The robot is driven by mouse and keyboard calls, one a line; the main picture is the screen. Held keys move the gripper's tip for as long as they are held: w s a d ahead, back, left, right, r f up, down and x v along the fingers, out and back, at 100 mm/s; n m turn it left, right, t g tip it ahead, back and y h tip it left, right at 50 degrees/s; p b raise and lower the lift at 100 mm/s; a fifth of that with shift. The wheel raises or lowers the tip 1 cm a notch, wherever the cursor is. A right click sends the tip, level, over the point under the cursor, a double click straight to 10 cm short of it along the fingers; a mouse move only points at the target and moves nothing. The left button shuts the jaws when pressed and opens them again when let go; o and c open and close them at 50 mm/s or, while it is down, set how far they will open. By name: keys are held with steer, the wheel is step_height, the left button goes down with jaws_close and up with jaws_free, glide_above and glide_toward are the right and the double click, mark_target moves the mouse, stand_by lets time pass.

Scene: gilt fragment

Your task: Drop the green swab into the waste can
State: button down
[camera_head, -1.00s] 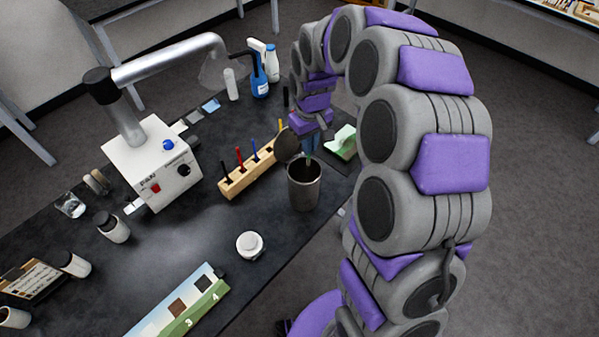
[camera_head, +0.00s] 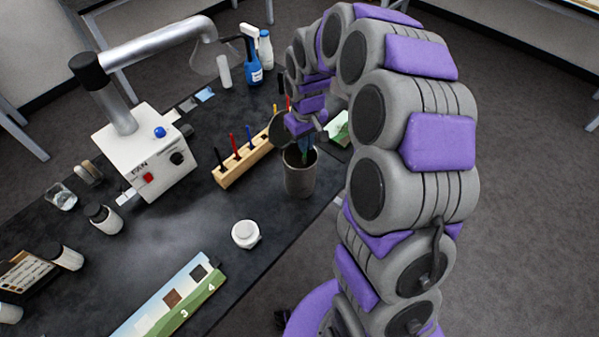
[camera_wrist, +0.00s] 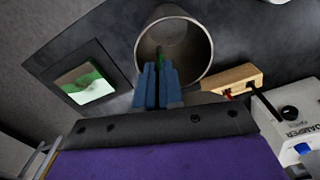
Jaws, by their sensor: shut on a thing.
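The waste can (camera_head: 300,180) is a grey-brown open cylinder on the black bench, at the middle of the head view. In the wrist view the waste can (camera_wrist: 203,45) shows its open mouth and inner wall. My gripper (camera_head: 304,150) is over the can's mouth. In the wrist view my gripper's blue fingers (camera_wrist: 160,72) are close together and point into the opening. The green swab (camera_wrist: 160,55) shows as a small green tip between the fingertips, within the outline of the mouth. How deep it reaches is hard to tell.
A wooden block (camera_head: 243,163) with several coloured pens stands just left of the can. A white-and-green item (camera_head: 338,127) lies behind it. A white jar (camera_head: 245,234) stands in front.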

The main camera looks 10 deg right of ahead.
steer(key=c, duration=1.2)
jaws_free()
step_height(320, 180, up, 17)
steer(key=shift+w+r+p, duration=0.1)
steer(key=shift+r+p, duration=0.1)
steer(key=shift+p, duration=1)
steer(key=s+f+m, duration=0.1)
steer(key=s+f, duration=0.1)
steer(key=s, duration=0.9)
steer(key=s+f+m+g+b, duration=0.1)
steer(key=s, duration=1.1)
steer(key=s+f+m, duration=0.2)
steer(key=s, duration=0.9)
steer(key=shift+s+f+g+b, duration=0.25)
steer(key=shift+f+g+b, duration=0.1)
steer(key=shift+g, duration=0.05)
